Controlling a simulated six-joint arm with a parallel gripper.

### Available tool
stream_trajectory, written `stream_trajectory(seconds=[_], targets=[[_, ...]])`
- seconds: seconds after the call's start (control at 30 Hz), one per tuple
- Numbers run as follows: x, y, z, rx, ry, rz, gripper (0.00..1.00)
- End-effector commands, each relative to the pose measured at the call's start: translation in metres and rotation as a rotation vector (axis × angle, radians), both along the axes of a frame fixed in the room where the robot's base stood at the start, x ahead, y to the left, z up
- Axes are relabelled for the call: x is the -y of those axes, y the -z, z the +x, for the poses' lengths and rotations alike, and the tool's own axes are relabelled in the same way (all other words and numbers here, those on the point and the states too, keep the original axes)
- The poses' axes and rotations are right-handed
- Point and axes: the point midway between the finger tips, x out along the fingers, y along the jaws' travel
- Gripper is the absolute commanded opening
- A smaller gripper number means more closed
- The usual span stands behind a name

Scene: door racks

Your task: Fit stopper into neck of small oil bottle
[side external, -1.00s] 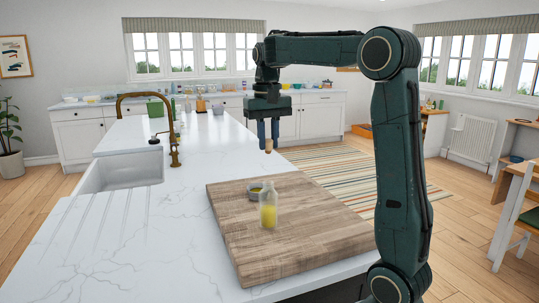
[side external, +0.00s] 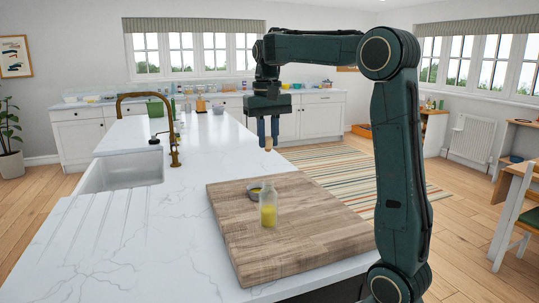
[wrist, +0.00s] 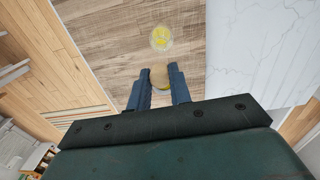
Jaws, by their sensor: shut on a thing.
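The small oil bottle (side external: 268,207) is clear glass with yellow oil in its lower part. It stands upright on the wooden board (side external: 300,240). In the wrist view the bottle (wrist: 161,38) shows from above, beyond my fingertips. My gripper (side external: 268,140) is shut on the stopper (side external: 268,144), a small tan piece that pokes out below the fingertips. The stopper also shows in the wrist view (wrist: 159,76) between the two blue fingers. It is held above the board, higher than the bottle and apart from it. The bottle's neck opening is too small to make out.
A small dark dish (side external: 255,189) with something yellow in it sits on the board just behind the bottle. The sink (side external: 122,172) and a brass tap (side external: 174,150) are to the left. The white marble worktop (side external: 120,240) is clear at front left.

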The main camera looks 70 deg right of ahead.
Motion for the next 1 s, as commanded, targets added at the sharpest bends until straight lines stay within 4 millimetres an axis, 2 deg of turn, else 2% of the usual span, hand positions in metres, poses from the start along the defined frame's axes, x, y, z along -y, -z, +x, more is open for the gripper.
stream_trajectory(seconds=[0.47, 1.0], targets=[[0.001, 0.02, 0.0, -0.027, 0.005, 0.032, 0.0], [0.002, 0.057, 0.001, -0.072, 0.013, 0.09, 0.0]])
